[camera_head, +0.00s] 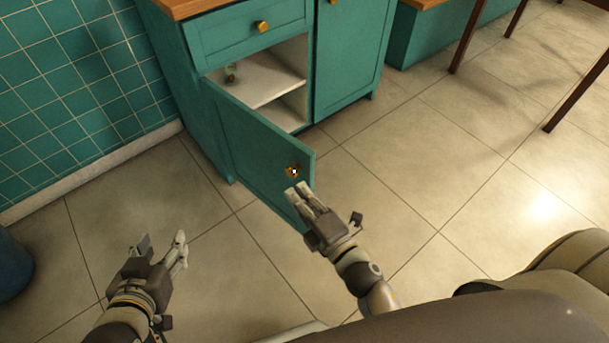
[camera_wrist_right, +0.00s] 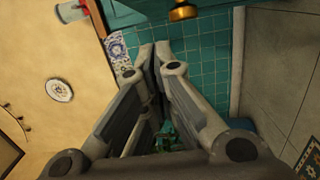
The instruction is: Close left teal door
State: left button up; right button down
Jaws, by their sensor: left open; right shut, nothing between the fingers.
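The left teal door (camera_head: 255,148) of the cabinet stands wide open, swung out toward me, with a brass knob (camera_head: 293,171) near its free edge. The knob also shows at the top of the right wrist view (camera_wrist_right: 183,11). My right gripper (camera_head: 303,189) is shut and empty, its fingertips just below the knob in the head view; whether they touch the door I cannot tell. My left gripper (camera_head: 163,243) is open and empty above the floor, to the left of the door and apart from it.
The open compartment shows a white shelf (camera_head: 262,86) with a small object (camera_head: 231,73) on it. A drawer (camera_head: 250,32) above and the right door (camera_head: 347,50) are closed. A dark blue round object (camera_head: 12,266) stands at far left.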

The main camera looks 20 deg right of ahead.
aim_at(306, 175)
pick_arm(q)
jog(key=shift+w+d+r, duration=0.15)
jog(key=shift+w+r, duration=0.1)
jog(key=shift+r, duration=0.05)
pick_arm(e)
jog(key=shift+w+d, duration=0.45)
jog(key=shift+w, duration=0.35)
jog(key=shift+w+d, duration=0.5)
jog(key=shift+w, duration=0.3)
jog(key=shift+w+d, duration=0.45)
jog(key=shift+w, duration=0.35)
jog(key=shift+d, duration=0.1)
